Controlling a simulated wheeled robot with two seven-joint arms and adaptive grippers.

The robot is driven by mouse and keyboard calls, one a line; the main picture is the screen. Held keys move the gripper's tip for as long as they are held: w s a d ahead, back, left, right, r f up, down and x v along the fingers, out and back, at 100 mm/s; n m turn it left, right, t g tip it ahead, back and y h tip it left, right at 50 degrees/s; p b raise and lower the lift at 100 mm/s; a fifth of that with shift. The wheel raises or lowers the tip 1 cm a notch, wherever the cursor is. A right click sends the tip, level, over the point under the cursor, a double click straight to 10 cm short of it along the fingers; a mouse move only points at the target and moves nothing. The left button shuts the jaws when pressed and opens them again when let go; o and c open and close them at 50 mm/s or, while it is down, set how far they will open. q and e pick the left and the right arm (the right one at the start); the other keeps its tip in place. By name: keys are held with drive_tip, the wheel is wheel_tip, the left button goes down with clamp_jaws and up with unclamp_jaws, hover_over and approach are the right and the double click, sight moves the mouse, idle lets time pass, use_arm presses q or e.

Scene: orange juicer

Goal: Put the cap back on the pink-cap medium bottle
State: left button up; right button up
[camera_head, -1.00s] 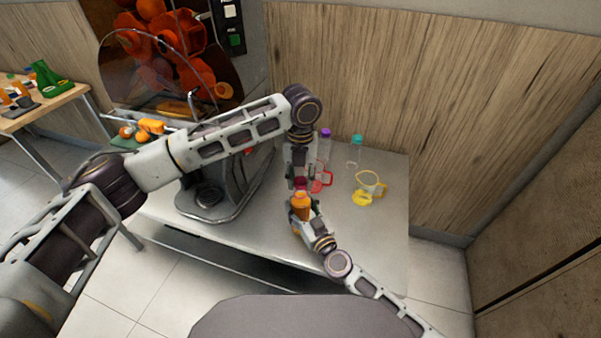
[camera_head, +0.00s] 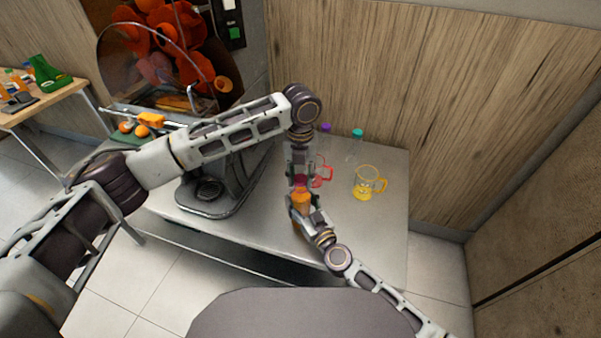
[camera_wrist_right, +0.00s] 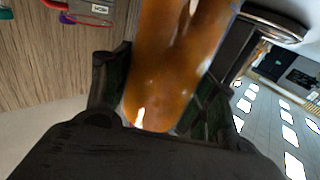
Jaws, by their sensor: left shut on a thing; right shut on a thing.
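The bottle (camera_head: 301,201), filled with orange juice, is in my right gripper (camera_head: 303,211) over the counter's front part. In the right wrist view the bottle (camera_wrist_right: 177,65) stands large between the two fingers of that gripper (camera_wrist_right: 160,110), which is shut on it. My left gripper (camera_head: 299,174) reaches down from above and is shut on the dark pink cap (camera_head: 300,181). The cap is right at the bottle's top. I cannot tell whether it touches or sits on the neck, and the fingers partly hide it.
A red-handled jug (camera_head: 321,177) stands close behind the grippers. A yellow-handled jug (camera_head: 367,184) is to their right. Bottles with a purple cap (camera_head: 325,128) and a teal cap (camera_head: 357,133) stand at the back. The juicer (camera_head: 215,190) is on the left.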

use_arm(q)
drive_tip(key=shift+f, duration=0.45)
drive_tip(key=shift+f, duration=0.55)
idle(0.8)
drive_tip(key=shift+m, duration=0.4)
drive_tip(key=m, duration=0.4)
drive_tip(key=shift+m, duration=2.5)
drive_tip(key=o, duration=0.6)
